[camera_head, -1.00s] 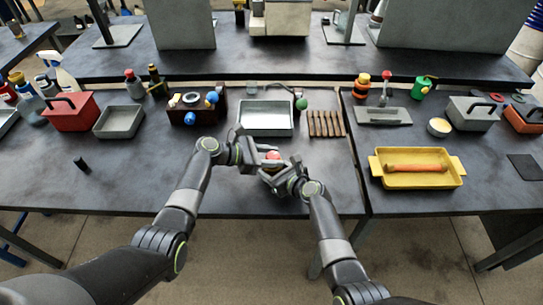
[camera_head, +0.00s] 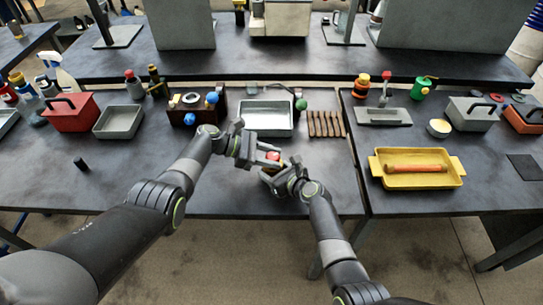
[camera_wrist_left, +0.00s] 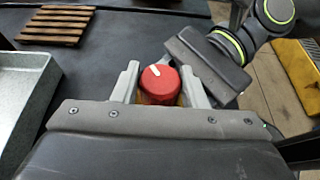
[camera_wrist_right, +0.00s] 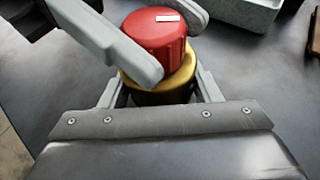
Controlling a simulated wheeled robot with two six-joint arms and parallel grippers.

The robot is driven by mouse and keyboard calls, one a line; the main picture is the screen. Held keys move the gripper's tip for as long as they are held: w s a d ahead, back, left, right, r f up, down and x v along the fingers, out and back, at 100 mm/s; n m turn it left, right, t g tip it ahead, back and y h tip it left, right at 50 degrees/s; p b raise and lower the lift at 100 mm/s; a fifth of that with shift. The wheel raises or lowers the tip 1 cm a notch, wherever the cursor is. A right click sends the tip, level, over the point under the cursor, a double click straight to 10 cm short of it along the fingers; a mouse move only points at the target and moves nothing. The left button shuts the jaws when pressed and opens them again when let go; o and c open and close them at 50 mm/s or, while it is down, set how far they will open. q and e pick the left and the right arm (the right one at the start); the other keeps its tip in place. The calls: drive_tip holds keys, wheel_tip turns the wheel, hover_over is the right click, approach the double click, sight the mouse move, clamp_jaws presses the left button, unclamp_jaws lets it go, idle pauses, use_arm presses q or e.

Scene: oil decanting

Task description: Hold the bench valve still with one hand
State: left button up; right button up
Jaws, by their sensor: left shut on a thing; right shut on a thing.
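The bench valve has a red knob with a white mark and a brass-yellow body. Its red knob (camera_head: 273,155) shows in the head view near the front edge of the table, between my two grippers. My left gripper (camera_head: 265,157) is shut on the red knob; in the left wrist view its fingers lie on both sides of the knob (camera_wrist_left: 160,83). My right gripper (camera_head: 270,175) is shut on the yellow body (camera_wrist_right: 163,88), lower down, with the left fingers above it in the right wrist view. The valve's underside is hidden.
A grey metal tray (camera_head: 265,132) lies behind the grippers, with a wooden slatted rack (camera_head: 325,134) to its right. The dark table (camera_head: 130,180) is mostly clear at the left front.

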use_arm(q)
drive_tip(key=shift+a+f, duration=0.15)
drive_tip(key=o, duration=1)
drive_tip(key=shift+s+d+n+t, duration=0.1)
drive_tip(key=shift+d+n+t, duration=0.1)
drive_tip(key=shift+n+t, duration=0.45)
drive_tip(key=shift+s+d+n+t, duration=0.1)
drive_tip(key=shift+n+t, duration=1.05)
drive_tip(key=shift+t, duration=0.3)
drive_tip(key=n+t+y, duration=0.4)
drive_tip(key=n+t, duration=0.1)
drive_tip(key=shift+r+n+t, duration=0.2)
drive_tip(key=shift+n+t, duration=0.1)
drive_tip(key=v, duration=1.2)
drive_tip(key=shift+a, duration=0.2)
drive_tip(key=shift+w, duration=0.2)
